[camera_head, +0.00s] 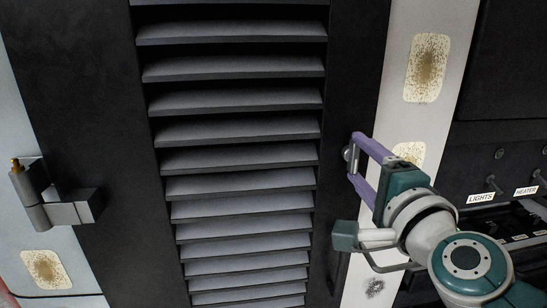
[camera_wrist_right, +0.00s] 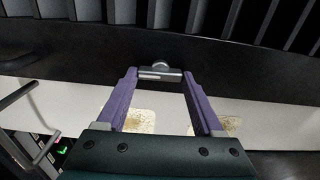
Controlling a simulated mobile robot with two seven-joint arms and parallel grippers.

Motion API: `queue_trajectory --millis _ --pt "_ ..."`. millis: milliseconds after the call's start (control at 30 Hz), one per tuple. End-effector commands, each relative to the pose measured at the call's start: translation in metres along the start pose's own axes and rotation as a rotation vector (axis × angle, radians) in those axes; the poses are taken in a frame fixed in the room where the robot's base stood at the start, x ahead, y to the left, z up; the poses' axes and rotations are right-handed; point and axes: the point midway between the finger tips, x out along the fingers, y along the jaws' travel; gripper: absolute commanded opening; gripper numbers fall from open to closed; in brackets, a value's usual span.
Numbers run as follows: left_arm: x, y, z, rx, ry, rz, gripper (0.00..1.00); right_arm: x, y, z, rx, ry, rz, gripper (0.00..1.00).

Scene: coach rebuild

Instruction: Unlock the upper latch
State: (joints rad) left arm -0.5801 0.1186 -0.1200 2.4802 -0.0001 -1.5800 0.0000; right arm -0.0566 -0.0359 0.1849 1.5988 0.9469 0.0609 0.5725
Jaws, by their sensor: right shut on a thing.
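The upper latch (camera_head: 347,153) is a small grey metal piece on the right edge of the black louvred door (camera_head: 345,60). In the right wrist view the latch (camera_wrist_right: 160,72) is a short metal bar with a round knob, lying between the fingertips. My right gripper (camera_head: 354,157) has purple fingers and reaches in from the right. It is shut on the latch, with one finger at each end of the bar in the right wrist view (camera_wrist_right: 159,77). The fingers partly cover the latch in the head view. My left gripper is not in view.
A metal hinge (camera_head: 62,207) is on the door's left side. A pale post (camera_head: 405,40) with stained yellowish patches runs right of the door. Farther right is a dark panel with switches and labels, LIGHTS (camera_head: 481,197) and HEATER (camera_head: 526,190), close to my right arm.

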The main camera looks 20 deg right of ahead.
Motion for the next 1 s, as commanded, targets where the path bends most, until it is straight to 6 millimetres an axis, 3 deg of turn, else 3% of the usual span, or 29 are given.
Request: queue_trajectory --millis 600,633,900,1000 --pt "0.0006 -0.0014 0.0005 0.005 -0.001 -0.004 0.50 0.0000 0.0001 -0.0001 0.047 0.001 0.000 0.13" --pt "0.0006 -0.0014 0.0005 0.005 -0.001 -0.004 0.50 0.0000 0.0001 -0.0001 0.047 0.001 0.000 0.70" --pt "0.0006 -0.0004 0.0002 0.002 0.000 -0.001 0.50 0.0000 0.0001 0.0000 0.045 0.000 0.000 0.99" --pt "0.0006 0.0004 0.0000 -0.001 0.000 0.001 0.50 0.0000 0.0001 0.0000 0.044 0.000 0.000 0.99"
